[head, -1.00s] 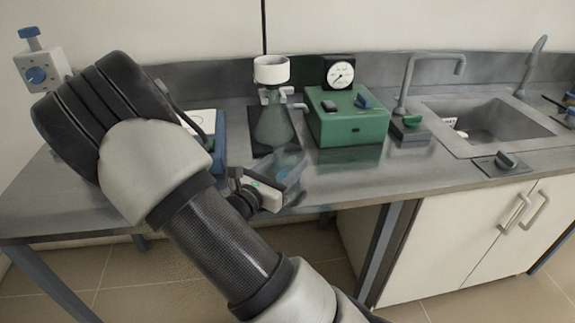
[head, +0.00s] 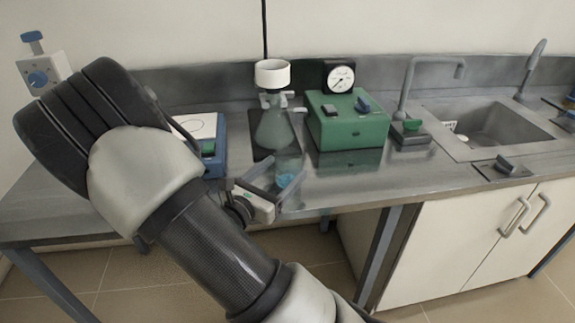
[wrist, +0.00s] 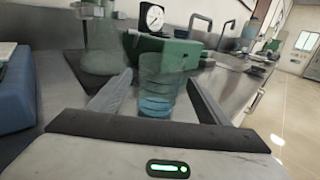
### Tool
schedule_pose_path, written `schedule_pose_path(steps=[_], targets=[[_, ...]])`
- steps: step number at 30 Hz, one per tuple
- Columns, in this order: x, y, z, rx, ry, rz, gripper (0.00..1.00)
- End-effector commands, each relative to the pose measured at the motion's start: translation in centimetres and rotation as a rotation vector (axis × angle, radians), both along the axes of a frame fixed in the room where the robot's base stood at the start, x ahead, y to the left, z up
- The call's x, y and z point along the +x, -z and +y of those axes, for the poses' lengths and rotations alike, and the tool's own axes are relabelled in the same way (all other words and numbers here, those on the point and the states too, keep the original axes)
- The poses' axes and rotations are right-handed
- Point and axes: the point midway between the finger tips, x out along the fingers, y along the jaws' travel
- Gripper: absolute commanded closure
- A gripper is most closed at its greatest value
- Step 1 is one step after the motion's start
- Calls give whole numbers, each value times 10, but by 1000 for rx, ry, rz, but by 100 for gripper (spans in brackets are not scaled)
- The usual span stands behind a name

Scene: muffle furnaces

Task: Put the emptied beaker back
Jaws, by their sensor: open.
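The beaker (head: 289,166) is a clear glass with blue in its lower part. It appears upright on the bench, just in front of the filter flask. In the wrist view the beaker (wrist: 160,82) is between my two fingers. My gripper (head: 286,178) is open, with a finger on either side of the beaker. In the wrist view my gripper (wrist: 160,90) shows gaps at both sides of the glass. Whether the beaker's base rests fully on the bench is hard to tell.
A filter flask (head: 273,130) with a white funnel (head: 272,73) stands on a dark mat behind the beaker. A green box (head: 350,126) with a gauge (head: 340,78) is right of it. A blue device (head: 212,152) is left. The bench front edge is close. A sink (head: 490,125) is further right.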

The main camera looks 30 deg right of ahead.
Motion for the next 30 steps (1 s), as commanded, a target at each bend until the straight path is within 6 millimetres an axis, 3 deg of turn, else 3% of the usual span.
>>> schedule_pose_path(steps=[6,15,20,25,30], targets=[[-24,-2,43,1,-5,0,29],[-46,-1,75,2,3,-2,29],[-66,-11,57,122,128,-52,29],[-123,-26,22,467,462,-210,29],[-178,-35,24,881,793,-422,29]])
